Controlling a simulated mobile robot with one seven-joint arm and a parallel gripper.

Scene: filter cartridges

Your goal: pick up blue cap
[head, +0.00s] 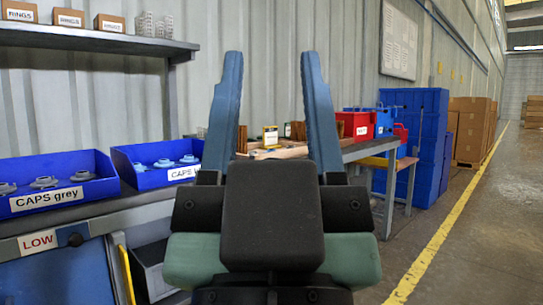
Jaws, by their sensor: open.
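Light blue caps (163,163) sit in a blue bin (146,181) at left centre. The bin's label reads "CAPS" and the rest of its word is hidden behind my gripper. My gripper (273,62) is in the middle of the view, its two blue fingers pointing up and spread wide apart. It is open, with nothing between the fingers. In the picture its left side overlaps the right end of this bin. A second blue bin (75,196) labelled "CAPS grey" stands to the left and holds grey caps (44,183).
A shelf (85,38) with boxes labelled "RINGS" hangs above the bins. Behind my gripper is a bench (365,149) with red bins (357,124). Blue crates (427,140) and cardboard boxes (472,125) stand at right. The floor at right (490,230) is clear.

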